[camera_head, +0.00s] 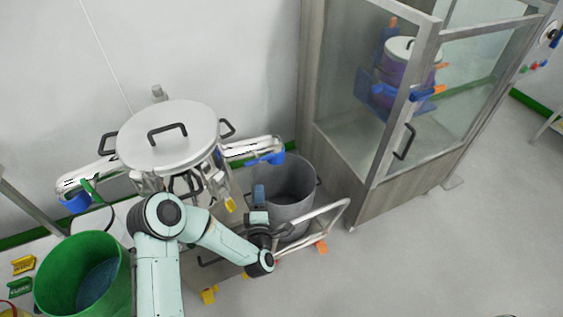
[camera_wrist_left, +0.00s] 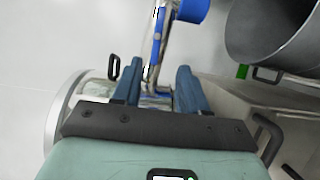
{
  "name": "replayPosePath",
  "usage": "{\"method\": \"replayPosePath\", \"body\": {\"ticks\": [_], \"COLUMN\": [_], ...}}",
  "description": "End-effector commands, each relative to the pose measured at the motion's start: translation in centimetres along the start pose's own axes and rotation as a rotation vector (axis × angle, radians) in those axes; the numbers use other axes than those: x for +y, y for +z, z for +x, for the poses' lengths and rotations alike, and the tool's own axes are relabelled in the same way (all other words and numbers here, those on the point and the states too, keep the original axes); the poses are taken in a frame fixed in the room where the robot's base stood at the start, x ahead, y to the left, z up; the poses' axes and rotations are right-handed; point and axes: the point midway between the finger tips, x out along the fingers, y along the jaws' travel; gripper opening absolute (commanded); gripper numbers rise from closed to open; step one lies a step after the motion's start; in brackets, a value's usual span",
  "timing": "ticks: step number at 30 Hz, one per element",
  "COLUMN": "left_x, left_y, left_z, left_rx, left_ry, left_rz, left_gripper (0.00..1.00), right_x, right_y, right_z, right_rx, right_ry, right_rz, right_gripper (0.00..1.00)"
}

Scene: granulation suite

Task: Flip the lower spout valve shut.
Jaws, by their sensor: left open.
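A steel vessel with a white lid (camera_head: 167,135) stands at the left in the head view. One spout (camera_head: 248,149) runs out to its right and ends in a blue mouth (camera_head: 270,158); another spout (camera_head: 88,176) on the left carries a green lever (camera_head: 92,189). My left gripper (camera_head: 259,192) is open, in front of the right spout and by the grey drum. In the left wrist view, my left gripper's blue fingers (camera_wrist_left: 157,78) are apart, and a shiny pipe with a blue strip (camera_wrist_left: 158,35) shows beyond the gap. I cannot tell whether they touch it or which part is the lower valve.
The grey drum (camera_head: 290,205) stands right beside my left gripper, on a cart with a pale handle (camera_head: 335,210). A green bin (camera_head: 75,280) stands at the lower left. A glass cabinet (camera_head: 375,130) is at the right. Open floor (camera_head: 440,260) lies at the lower right.

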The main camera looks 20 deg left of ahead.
Motion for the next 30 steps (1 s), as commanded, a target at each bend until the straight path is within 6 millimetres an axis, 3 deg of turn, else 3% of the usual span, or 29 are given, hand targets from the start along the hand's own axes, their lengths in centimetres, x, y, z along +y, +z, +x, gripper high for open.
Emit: {"method": "replayPosePath", "body": {"ticks": [5,19,24,30], "left_x": [0.4,0.3,0.3,0.3], "left_y": [-0.2,-0.2,-0.1,-0.1], "left_z": [1.6,10.9,12.7,13.4], "left_rx": [0.01,0.008,0.005,0.004], "left_ry": [0.013,0.009,0.008,0.007], "left_rz": [-0.009,-0.007,-0.007,-0.005], "left_gripper": [0.43,0.43,0.43,0.43], "right_x": [-0.1,0.0,0.0,0.0], "right_y": [0.1,0.2,0.2,0.1], "right_z": [-0.1,-0.2,-0.2,-0.2], "right_rx": [-0.001,-0.005,-0.005,-0.004], "right_ry": [-0.001,0.0,0.0,0.0], "right_rz": [-0.001,0.0,0.0,0.0], "right_gripper": [0.47,0.47,0.47,0.47]}}
